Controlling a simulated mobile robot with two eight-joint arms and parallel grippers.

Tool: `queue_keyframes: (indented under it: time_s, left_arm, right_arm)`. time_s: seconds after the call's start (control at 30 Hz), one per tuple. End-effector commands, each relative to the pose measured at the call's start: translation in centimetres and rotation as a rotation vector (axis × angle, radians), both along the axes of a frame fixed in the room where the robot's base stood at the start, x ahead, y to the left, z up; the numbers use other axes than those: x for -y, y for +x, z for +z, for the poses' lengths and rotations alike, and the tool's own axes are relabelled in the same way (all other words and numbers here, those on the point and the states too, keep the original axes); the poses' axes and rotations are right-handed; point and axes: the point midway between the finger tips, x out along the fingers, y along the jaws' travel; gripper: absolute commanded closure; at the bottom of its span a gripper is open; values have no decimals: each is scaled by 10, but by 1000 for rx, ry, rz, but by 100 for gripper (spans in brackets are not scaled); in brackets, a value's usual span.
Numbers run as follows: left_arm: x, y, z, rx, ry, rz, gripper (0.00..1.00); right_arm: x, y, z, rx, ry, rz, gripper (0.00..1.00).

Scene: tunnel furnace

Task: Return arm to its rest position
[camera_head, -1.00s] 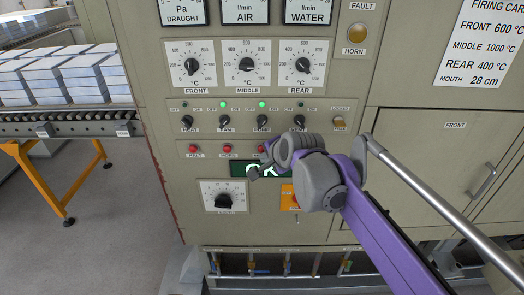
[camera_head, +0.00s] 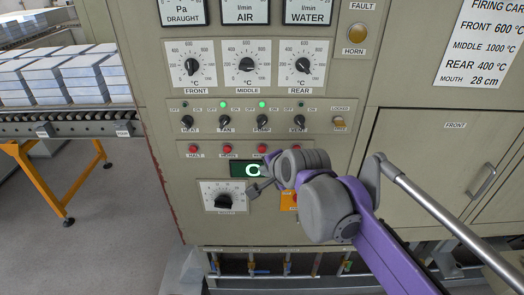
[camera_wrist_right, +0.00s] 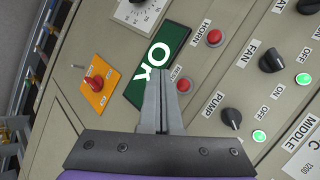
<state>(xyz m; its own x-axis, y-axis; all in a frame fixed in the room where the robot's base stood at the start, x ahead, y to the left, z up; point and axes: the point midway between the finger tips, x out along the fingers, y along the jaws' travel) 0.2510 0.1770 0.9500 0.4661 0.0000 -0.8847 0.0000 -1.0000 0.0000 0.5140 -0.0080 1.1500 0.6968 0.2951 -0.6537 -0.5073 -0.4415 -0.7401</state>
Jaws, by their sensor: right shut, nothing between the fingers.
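My right arm reaches in from the lower right in the head view, in front of the control panel (camera_head: 215,140). My right gripper (camera_head: 252,190) is shut and empty, its tips apart from or close to the panel; I cannot tell the gap. In the right wrist view the shut gripper fingers (camera_wrist_right: 162,85) point at the panel near a green display (camera_wrist_right: 158,62) reading "OK". In the head view my arm partly covers that display (camera_head: 247,169) and an orange plate with a red knob (camera_head: 288,200). My left gripper is not in view.
A silver rail (camera_head: 440,215) runs diagonally at the right, beside my arm. Below the panel are pipes with valves (camera_head: 265,266). A roller conveyor (camera_head: 70,129) with stacked pale blocks (camera_head: 65,80) stands at the left. The floor (camera_head: 110,230) at the lower left is clear.

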Motion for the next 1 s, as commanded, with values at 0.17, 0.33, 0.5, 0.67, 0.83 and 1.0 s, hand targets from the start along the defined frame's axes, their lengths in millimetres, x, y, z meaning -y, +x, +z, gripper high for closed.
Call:
queue_keyframes:
  time_s: [0.17,0.33,0.5,0.67,0.83,1.0]
  left_arm:
    - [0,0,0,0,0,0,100]
    - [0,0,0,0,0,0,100]
    - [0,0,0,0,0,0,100]
    - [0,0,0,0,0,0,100]
    - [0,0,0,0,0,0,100]
    - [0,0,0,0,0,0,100]
  right_arm:
    - [0,0,0,0,0,0,100]
    - [0,0,0,0,0,0,100]
    - [21,-21,-14,0,-89,45,100]
    - [77,-90,-63,-18,-352,204,100]
    - [130,-176,-130,-67,-632,429,100]
    - [159,-238,-179,-115,-803,609,100]
